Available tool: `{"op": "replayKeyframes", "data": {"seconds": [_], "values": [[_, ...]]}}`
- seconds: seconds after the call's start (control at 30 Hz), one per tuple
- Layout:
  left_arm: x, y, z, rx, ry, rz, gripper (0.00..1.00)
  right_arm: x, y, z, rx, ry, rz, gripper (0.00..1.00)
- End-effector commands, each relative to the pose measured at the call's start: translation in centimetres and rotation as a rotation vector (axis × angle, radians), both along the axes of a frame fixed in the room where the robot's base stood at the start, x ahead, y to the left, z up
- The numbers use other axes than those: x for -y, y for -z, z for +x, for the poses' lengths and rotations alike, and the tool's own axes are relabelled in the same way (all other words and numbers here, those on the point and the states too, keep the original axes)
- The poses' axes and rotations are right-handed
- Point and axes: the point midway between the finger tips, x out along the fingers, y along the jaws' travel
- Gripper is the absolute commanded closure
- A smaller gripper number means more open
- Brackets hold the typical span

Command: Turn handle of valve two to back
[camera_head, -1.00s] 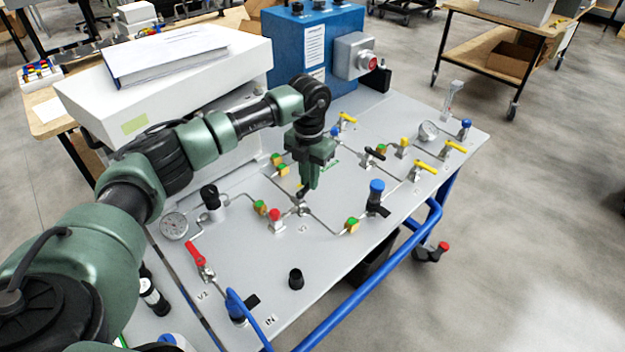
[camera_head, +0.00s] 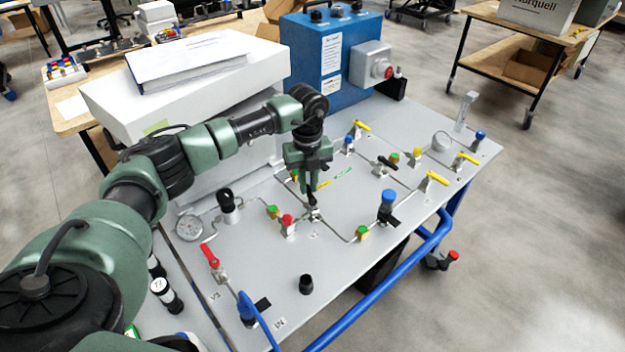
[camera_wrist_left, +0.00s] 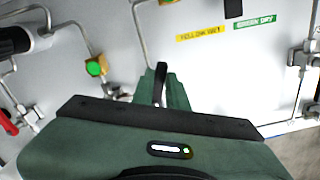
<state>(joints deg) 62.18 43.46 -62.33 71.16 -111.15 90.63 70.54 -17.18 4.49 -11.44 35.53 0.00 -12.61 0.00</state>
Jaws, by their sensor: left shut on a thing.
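Valve two is taken to be the small metal valve (camera_head: 315,214) near the middle of the grey panel, below my left gripper. Its dark lever handle (camera_wrist_left: 161,72) stands up between the green fingers in the left wrist view. My left gripper (camera_head: 311,188) comes down from above and is shut on that handle. The fingers and the gripper body hide most of the valve body in the wrist view. The handle's full direction is hard to tell in the head view. My right gripper is in neither view.
The red-handled valve (camera_head: 210,258) is at front left. A red-topped fitting (camera_head: 288,222), a green-and-brass fitting (camera_head: 362,233) and a blue-topped valve (camera_head: 387,205) stand close around the gripper. A blue box (camera_head: 330,55) and a white case (camera_head: 190,100) stand behind.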

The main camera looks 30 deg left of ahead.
Motion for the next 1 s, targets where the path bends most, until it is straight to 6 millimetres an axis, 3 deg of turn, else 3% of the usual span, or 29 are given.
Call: {"op": "replayKeyframes", "data": {"seconds": [0.5, 1.0], "values": [[-0.9, -0.3, -1.0, 0.006, -0.350, 0.000, 1.00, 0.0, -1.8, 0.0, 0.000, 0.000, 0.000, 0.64], [-1.0, -0.3, -1.2, 0.007, -0.421, 0.001, 1.00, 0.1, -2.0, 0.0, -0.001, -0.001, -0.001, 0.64]]}}
